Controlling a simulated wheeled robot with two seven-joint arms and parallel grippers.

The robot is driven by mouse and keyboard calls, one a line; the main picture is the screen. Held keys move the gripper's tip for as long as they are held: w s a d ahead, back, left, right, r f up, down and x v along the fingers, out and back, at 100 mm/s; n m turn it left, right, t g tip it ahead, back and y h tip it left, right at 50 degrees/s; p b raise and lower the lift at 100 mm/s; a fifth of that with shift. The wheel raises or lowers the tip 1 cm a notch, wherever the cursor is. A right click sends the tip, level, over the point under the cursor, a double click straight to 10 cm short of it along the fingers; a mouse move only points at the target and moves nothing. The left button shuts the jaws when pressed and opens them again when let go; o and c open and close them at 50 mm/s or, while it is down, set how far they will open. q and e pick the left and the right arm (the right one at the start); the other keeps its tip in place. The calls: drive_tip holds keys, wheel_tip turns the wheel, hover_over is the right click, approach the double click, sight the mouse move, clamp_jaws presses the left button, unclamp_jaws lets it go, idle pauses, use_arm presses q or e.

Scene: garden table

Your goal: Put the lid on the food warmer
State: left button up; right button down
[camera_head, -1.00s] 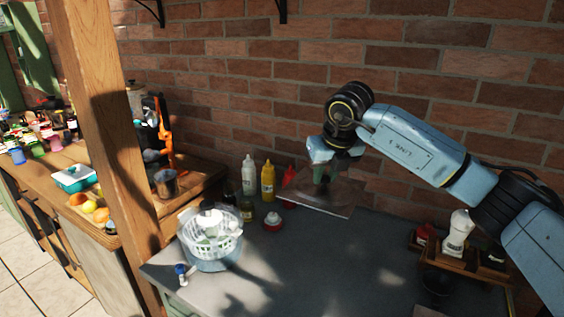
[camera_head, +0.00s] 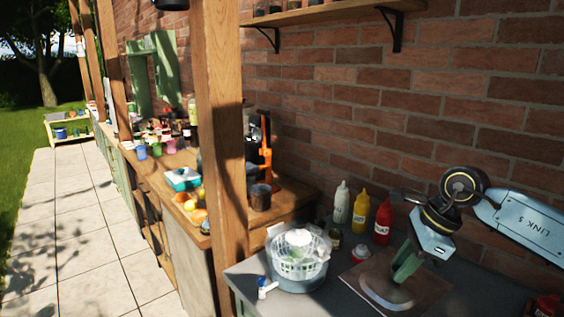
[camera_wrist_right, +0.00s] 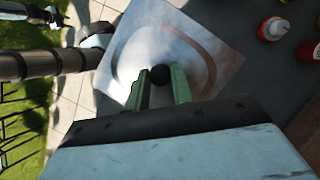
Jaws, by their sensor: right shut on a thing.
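The lid (camera_head: 432,289) is a thin square metal sheet with a raised round middle and a black knob (camera_wrist_right: 160,73). My right gripper (camera_head: 397,281) is shut on the knob, and its green fingers stand on either side of it in the right wrist view. The lid (camera_wrist_right: 205,55) hangs roughly level over the grey worktop's edge region; its height above the top is hard to judge. I cannot pick out the food warmer with certainty. My left gripper is not in view.
A bowl with a white basket (camera_head: 298,262) stands on the grey worktop, left of the lid. White, yellow (camera_head: 359,212) and red (camera_head: 383,221) bottles stand behind. A wooden post (camera_head: 222,150) rises before a crowded wooden counter with a teal dish (camera_head: 181,180). The paved path (camera_head: 75,240) is clear.

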sight(395, 298)
drive_tip(key=s+f+n+g, duration=0.1)
drive_tip(key=n, duration=0.2)
drive_tip(key=s+a+f+n+g+b, duration=0.1)
drive_tip(key=f+n, duration=0.1)
drive_tip(key=n, duration=0.1)
drive_tip(key=s+a+f+n+g+b, duration=0.1)
drive_tip(key=s+f+n, duration=0.1)
drive_tip(key=n, duration=0.1)
drive_tip(key=shift+a+n+g+h, duration=0.25)
drive_tip(key=shift+n+g+h, duration=0.05)
drive_tip(key=shift+n+h, duration=0.1)
drive_tip(key=s+f+n+h, duration=0.1)
drive_tip(key=n, duration=0.1)
drive_tip(key=s+f+n+g+b, duration=0.1)
drive_tip(key=n, duration=0.2)
drive_tip(key=s+a+f+n+h, duration=0.1)
drive_tip(key=n, duration=0.1)
drive_tip(key=shift+s+f+n+g+h+b, duration=0.15)
drive_tip(key=shift+s+n+g+h+b, duration=0.15)
drive_tip(key=shift+s+n, duration=0.1)
drive_tip(key=n, duration=0.1)
drive_tip(key=s+f+n+h, duration=0.1)
drive_tip(key=shift+s+n, duration=0.15)
drive_tip(key=shift+n, duration=0.25)
